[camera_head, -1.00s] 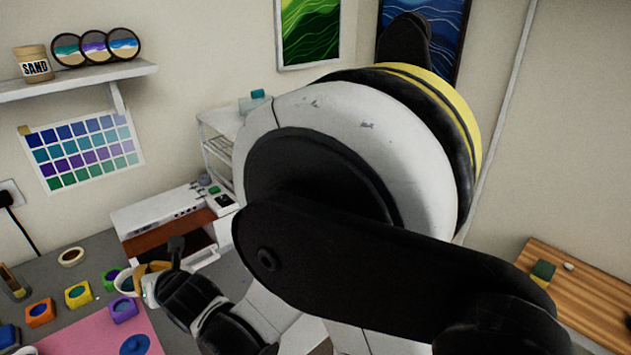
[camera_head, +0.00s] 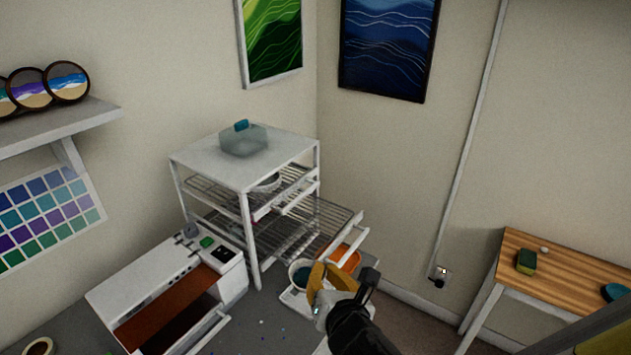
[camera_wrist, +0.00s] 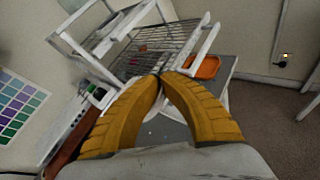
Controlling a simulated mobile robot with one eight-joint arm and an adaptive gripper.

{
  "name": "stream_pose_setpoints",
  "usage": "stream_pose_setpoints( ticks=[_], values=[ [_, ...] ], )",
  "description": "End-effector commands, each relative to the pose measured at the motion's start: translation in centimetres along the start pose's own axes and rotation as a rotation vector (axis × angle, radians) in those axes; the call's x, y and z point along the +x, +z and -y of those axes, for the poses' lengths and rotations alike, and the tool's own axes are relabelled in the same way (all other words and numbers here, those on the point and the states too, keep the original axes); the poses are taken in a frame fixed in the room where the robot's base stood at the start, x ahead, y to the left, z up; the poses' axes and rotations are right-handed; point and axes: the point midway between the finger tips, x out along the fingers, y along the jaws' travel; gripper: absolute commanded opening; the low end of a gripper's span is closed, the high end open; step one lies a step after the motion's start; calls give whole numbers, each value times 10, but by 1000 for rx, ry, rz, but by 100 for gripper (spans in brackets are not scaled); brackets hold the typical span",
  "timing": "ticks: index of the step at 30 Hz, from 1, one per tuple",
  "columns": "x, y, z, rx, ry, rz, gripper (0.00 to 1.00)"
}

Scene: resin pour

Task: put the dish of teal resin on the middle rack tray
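A white dish with dark teal resin (camera_head: 301,273) shows in the head view, just left of my gripper's fingers, seemingly over a flat white object on the bench. My gripper (camera_head: 320,272) has yellow fingers. In the wrist view its tips (camera_wrist: 161,74) meet, with nothing visible between them. The white rack (camera_head: 246,235) stands behind my gripper. Its wire trays sit at several levels, and a middle one (camera_head: 325,217) sticks out toward the right. A pale dish (camera_head: 267,183) sits at the upper level.
An orange tray (camera_head: 349,258) lies beside the rack, behind my gripper. A white machine with a brown interior (camera_head: 165,318) stands left of the rack. A clear tub (camera_head: 243,142) sits on the rack top. A wooden side table (camera_head: 565,275) stands at right.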

Motion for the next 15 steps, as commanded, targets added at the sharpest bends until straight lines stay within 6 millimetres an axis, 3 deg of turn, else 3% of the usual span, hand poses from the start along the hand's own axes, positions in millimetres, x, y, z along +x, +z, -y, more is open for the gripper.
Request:
stream_pose_setpoints(
  ticks=[9, 15],
  values=[
    [85, 32, -9, 1, -3, 1, 0],
    [130, 49, -15, 1, -1, 1, 0]
  ],
)
